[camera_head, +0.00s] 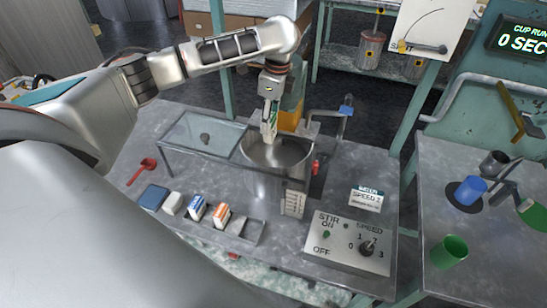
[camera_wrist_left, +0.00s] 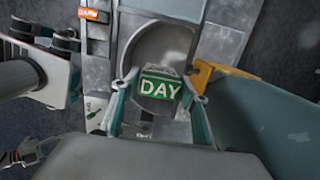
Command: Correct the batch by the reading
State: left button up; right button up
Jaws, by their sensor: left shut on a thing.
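My left gripper (camera_head: 268,132) is above the open steel vessel (camera_head: 257,185), pointing down. In the left wrist view its fingers (camera_wrist_left: 160,100) are shut on a green and white packet (camera_wrist_left: 160,88) whose lettering looks like DAY or CLAY. The packet is over the round vessel mouth. A control panel (camera_head: 348,243) has a STIR switch (camera_head: 326,235) and a SPEED knob (camera_head: 367,248); the knob's exact setting is hard to tell. A card (camera_head: 367,198) seems to read SPEED 2. A display (camera_head: 520,38) reads CUP RUN, 0 SEC. My right gripper is not seen.
A tray (camera_head: 245,227) holds a blue-white packet (camera_head: 196,207) and an orange-white packet (camera_head: 221,215). A glass-topped stand (camera_head: 203,133) is left of the vessel. A red scoop (camera_head: 142,170) lies further left. A blue cup (camera_head: 469,190) and green cup (camera_head: 448,252) stand on the right bench.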

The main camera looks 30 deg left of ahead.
pick_arm(q)
jog(key=shift+f, duration=0.55)
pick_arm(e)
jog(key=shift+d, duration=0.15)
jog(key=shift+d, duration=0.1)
pick_arm(q)
jog(key=o, duration=1.4)
jog(key=shift+c, duration=0.2)
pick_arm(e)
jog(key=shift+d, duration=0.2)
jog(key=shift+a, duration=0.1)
pick_arm(q)
jog(key=r, duration=0.4)
jog(key=d+r, duration=0.1)
jog(key=r, duration=0.7)
jog(key=shift+w+d, duration=0.15)
jog(key=shift+d, duration=0.05)
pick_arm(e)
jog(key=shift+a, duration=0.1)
pick_arm(q)
jog(key=shift+f, duration=0.1)
